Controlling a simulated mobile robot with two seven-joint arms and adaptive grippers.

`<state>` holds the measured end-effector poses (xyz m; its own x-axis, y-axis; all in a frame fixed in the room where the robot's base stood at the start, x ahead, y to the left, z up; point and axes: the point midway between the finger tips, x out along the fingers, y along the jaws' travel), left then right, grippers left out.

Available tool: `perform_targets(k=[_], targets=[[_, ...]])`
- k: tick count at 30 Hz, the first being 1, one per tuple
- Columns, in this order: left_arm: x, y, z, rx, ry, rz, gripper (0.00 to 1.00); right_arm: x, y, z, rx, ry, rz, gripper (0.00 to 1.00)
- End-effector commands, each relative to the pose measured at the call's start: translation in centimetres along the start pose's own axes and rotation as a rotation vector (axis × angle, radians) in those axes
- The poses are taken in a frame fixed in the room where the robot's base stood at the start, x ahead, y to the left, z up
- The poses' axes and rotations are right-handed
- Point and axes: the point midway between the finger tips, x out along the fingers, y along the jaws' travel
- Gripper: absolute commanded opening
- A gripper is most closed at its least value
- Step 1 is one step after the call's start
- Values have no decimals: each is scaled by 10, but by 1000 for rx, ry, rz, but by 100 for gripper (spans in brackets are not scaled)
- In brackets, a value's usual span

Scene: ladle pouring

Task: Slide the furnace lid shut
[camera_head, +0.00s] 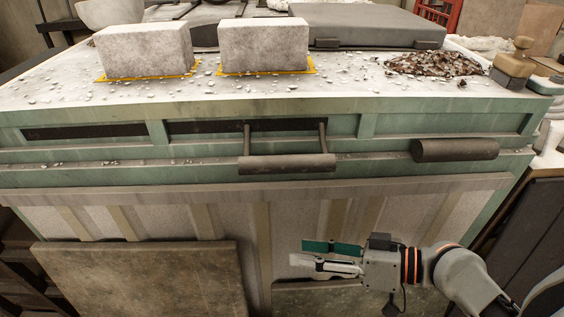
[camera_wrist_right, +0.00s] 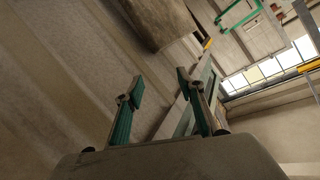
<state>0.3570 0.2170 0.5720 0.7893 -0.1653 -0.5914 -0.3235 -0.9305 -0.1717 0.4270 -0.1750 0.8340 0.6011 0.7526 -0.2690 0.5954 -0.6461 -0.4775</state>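The furnace bench (camera_head: 120,155) is a worn green body with a pale, debris-strewn top. A dark grey flat slab, which looks like the lid (camera_head: 375,22), lies at the back of the top; how far it covers an opening cannot be told. A dark bar handle (camera_head: 287,163) on two brackets sticks out at the front. A second dark cylinder (camera_head: 455,150) sits on the front to its right. My right gripper (camera_head: 308,254) is low in front of the bench, below the bar handle and apart from it. In the right wrist view its fingers (camera_wrist_right: 158,84) are spread and empty. My left gripper is out of view.
Two pale blocks (camera_head: 148,50) (camera_head: 264,46) stand on yellow-outlined spots on the top. A rubble pile (camera_head: 437,64) and a tan block (camera_head: 514,60) are at the right. A brown panel (camera_head: 145,280) stands low in front. Air before the bar handle is clear.

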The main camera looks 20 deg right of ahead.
Motion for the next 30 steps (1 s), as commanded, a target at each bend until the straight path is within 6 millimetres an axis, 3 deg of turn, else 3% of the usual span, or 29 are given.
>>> perform_targets(k=[1,6,12,20,30], targets=[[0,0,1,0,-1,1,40,-4,-8,-22,52,48,-54,38],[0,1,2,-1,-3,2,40,-24,-34,-95,271,200,-238,38],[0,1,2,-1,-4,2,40,-44,-44,-146,440,289,-357,38],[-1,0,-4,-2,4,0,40,-44,-49,-164,488,313,-391,38],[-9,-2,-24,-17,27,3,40,-6,-63,-183,483,313,-391,38]])
